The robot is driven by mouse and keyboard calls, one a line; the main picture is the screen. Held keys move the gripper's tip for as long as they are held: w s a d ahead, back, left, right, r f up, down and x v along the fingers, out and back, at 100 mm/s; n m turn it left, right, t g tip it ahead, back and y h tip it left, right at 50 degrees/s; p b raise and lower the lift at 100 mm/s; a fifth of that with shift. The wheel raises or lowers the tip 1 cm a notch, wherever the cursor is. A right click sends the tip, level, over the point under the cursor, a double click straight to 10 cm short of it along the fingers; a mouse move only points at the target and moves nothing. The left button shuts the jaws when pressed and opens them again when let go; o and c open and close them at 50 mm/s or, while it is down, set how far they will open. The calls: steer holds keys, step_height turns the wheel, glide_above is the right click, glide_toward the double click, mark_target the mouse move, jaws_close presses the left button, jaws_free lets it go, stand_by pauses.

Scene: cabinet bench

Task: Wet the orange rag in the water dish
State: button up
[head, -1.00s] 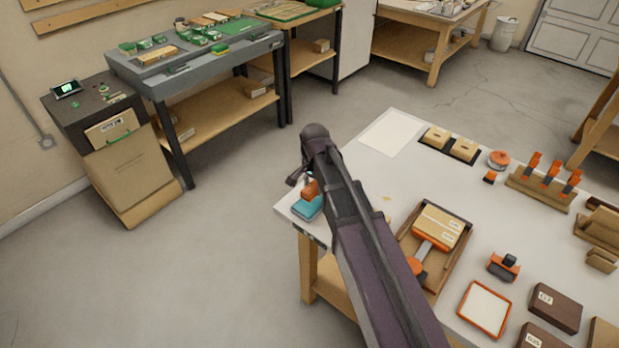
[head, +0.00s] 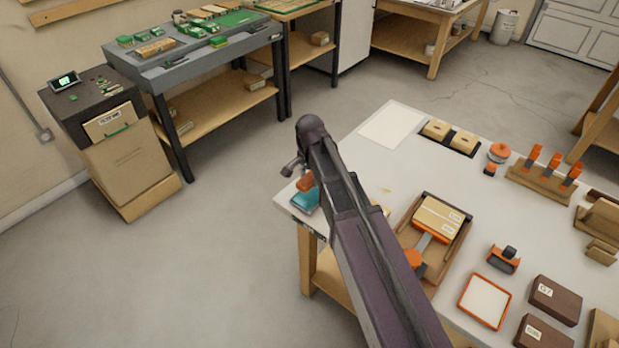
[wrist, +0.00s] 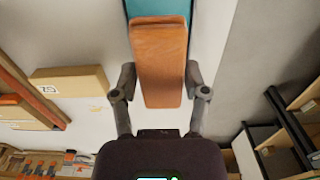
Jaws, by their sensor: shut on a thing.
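The orange rag (wrist: 158,62) is a flat, brownish-orange oblong. It sits between the two fingers of my gripper (wrist: 160,82) in the wrist view, and my gripper is shut on it. A teal item (wrist: 150,8), which looks like the water dish, shows past the rag's far end; the rag covers part of it. In the head view the rag (head: 305,183) is a small orange patch beside my arm, just above the teal dish (head: 305,201) at the table's left corner. My arm hides part of both. I cannot tell whether rag and dish touch, or see any water.
The white table (head: 390,160) holds a wooden tray with a carton (head: 438,218), an orange-framed pad (head: 485,301), dark boxes (head: 554,299) and a rack of orange-handled tools (head: 545,175). A pale sheet (head: 392,124) lies at the back. Open floor is to the left.

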mark_target(310, 196)
steer(key=shift+f+b, duration=2.1)
steer(key=shift+f, duration=0.25)
steer(key=shift+f+b, duration=0.6)
stand_by(1.2)
steer(key=shift+r, duration=0.15)
steer(key=shift+r+p, duration=3.4)
steer(key=shift+p, duration=0.15)
